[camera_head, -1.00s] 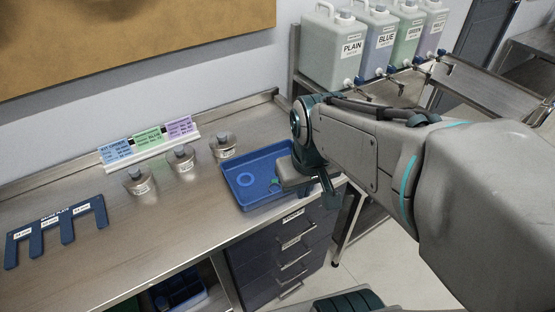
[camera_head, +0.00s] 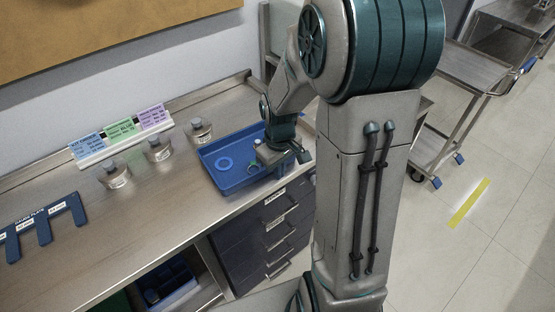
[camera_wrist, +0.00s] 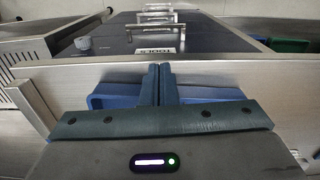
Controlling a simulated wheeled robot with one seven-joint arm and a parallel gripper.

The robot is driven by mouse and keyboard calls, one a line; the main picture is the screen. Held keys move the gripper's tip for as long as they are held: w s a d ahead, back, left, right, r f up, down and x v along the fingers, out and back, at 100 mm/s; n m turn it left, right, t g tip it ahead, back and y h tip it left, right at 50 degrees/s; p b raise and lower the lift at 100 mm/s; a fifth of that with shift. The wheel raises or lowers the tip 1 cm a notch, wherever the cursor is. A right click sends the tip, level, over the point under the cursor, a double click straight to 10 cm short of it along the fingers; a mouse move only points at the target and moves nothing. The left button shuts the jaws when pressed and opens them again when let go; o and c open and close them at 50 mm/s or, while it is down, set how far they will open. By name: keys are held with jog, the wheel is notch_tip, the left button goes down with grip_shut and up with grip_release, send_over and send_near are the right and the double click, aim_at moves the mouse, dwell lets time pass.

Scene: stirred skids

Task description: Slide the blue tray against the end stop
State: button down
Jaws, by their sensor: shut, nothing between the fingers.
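The blue tray (camera_head: 228,184) lies on the steel bench near its right end. A light blue ring and a small green item show inside it. My gripper (camera_head: 302,156) is at the tray's right-hand part, pointing down, with its body covering that part of the tray. In the wrist view my gripper's fingers (camera_wrist: 159,84) are together and empty, with blue tray surface (camera_wrist: 115,98) on both sides of them. I cannot tell whether the fingers touch the tray. I cannot make out the end stop; my arm hides part of the bench's right end.
Several small metal containers (camera_head: 158,150) stand left of the tray, in front of a label stand (camera_head: 121,132). A blue slotted gauge plate (camera_head: 45,222) lies farther left. Drawers (camera_head: 268,235) sit below the bench. A steel cart (camera_head: 455,85) stands to the right.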

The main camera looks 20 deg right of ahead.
aim_at(270, 179)
jog(key=w+f, duration=0.1)
jog(key=w+f+p, duration=0.1)
jog(key=f, duration=0.1)
jog(key=w+a+f, duration=0.1)
jog(key=shift+a+f, duration=0.1)
jog(key=shift+f, duration=0.25)
jog(key=shift+w+a, duration=0.15)
jog(key=shift+w, duration=0.25)
